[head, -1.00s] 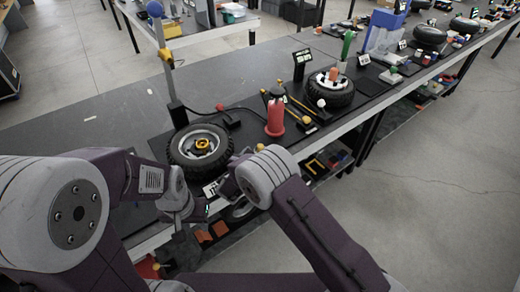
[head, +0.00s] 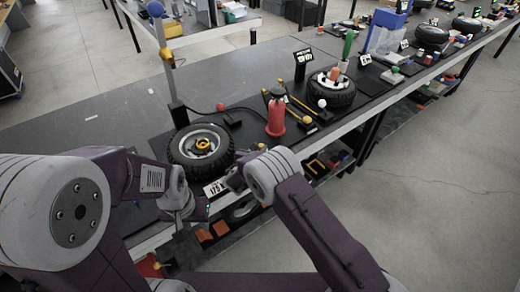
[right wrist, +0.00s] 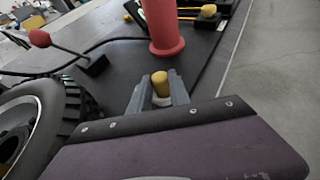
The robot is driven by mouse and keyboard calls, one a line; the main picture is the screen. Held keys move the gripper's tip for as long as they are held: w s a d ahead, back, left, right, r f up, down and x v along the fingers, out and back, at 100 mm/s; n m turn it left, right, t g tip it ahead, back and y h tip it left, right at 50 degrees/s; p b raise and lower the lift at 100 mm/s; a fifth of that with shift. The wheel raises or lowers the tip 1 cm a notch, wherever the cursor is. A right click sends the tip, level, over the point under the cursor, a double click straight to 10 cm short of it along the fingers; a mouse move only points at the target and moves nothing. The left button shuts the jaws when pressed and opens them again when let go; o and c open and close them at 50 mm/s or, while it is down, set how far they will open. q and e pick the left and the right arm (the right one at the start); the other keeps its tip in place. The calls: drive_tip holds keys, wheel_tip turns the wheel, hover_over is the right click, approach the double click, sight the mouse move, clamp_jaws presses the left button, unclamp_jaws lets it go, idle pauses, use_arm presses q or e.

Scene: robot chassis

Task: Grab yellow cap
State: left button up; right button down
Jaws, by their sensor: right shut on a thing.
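A small yellow cap (right wrist: 160,82) with a pale part below it sits between the grey fingers of my right gripper (right wrist: 158,92) in the right wrist view. The gripper is shut on it, near the table edge and just in front of a red bottle (right wrist: 163,30). I cannot tell whether the cap touches the table. In the head view the yellow cap (head: 262,146) shows just above my right wrist, which hides most of the gripper. My left gripper (head: 200,212) is low by the table's front edge, left of the number card; its fingers are unclear.
A tyred wheel (head: 200,148) with a yellow centre piece lies left of the cap. The red bottle, yellow-handled tools (head: 298,118) and a second wheel (head: 331,88) stand to the right. A red-knobbed lever (right wrist: 65,50) is behind. Open floor lies beyond the table's right edge.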

wheel_tip(320, 180, up, 4)
drive_tip(key=shift+r, duration=0.2)
drive_tip(key=s+d+r, duration=0.6)
drive_tip(key=s, duration=0.3)
drive_tip(key=shift+s+d+r, duration=0.25)
drive_tip(key=shift+d, duration=0.05)
